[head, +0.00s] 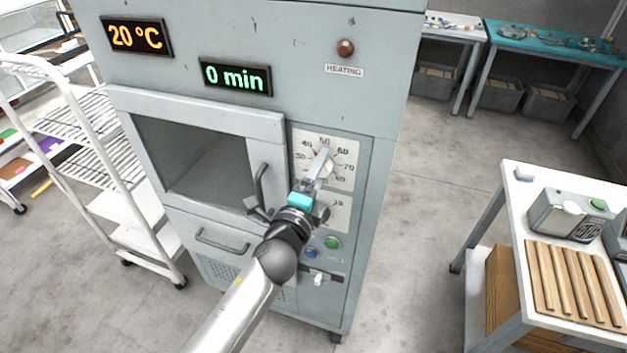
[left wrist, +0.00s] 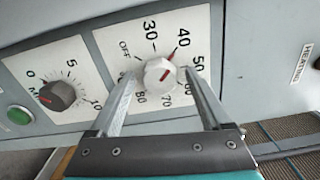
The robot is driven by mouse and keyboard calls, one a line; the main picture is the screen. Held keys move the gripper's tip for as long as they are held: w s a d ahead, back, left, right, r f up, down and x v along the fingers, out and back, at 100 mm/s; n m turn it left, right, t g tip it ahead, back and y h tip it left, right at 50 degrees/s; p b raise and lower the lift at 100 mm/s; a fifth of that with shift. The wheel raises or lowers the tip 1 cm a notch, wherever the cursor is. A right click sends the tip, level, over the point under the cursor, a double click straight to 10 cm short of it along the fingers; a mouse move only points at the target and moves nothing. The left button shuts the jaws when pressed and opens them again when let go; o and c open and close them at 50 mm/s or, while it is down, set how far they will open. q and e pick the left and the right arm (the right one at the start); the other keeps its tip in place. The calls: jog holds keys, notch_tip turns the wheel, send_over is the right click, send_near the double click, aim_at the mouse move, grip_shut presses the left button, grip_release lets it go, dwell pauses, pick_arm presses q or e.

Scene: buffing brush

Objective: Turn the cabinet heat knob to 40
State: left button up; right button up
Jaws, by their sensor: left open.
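The heat knob (left wrist: 160,77) is a round white knob on a white dial plate (head: 347,146) marked OFF and 30 to 80. A red mark on its face points up and right in the left wrist view, roughly towards 40 to 50; the exact reading is hard to tell. My left gripper (left wrist: 162,88) is open, with one finger on each side of the knob; I cannot tell whether they touch it. In the head view my left gripper (head: 319,168) covers much of the dial. The cabinet (head: 382,60) is grey. My right gripper is out of view.
A dark timer knob (left wrist: 58,96) sits on the neighbouring dial plate. Green (head: 331,243) and blue (head: 310,253) buttons are below. The displays read 20 °C (head: 136,37) and 0 min (head: 235,77). A door handle (head: 261,188) protrudes left of my gripper. A white rack (head: 75,110) stands left.

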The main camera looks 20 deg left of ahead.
pick_arm(q)
jog(key=s+b, duration=0.3)
jog(key=s, duration=1.2)
jog(key=shift+a, duration=0.3)
jog(key=s+f+n+g+b, duration=0.3)
jog(key=f, duration=1.1)
jog(key=s+f+n+g+b, duration=0.3)
jog(key=f, duration=1.2)
jog(key=s+f+n+g+b, duration=0.2)
jog(key=f+g+b, duration=0.1)
jog(key=f, duration=1.1)
jog(key=s+a+f+n+g+b, duration=0.2)
jog(key=s+f+n+g+b, duration=0.1)
jog(key=s+f, duration=0.8)
jog(key=s+a+f+n+g+b, duration=0.1)
jog(key=s+f+n+g+b, duration=0.2)
jog(key=s+f, duration=0.8)
jog(key=s+n+g, duration=0.2)
jog(key=n, duration=0.1)
jog(key=shift+a+f+y, duration=0.3)
jog(key=shift+a+f, duration=0.05)
jog(key=shift+a, duration=0.05)
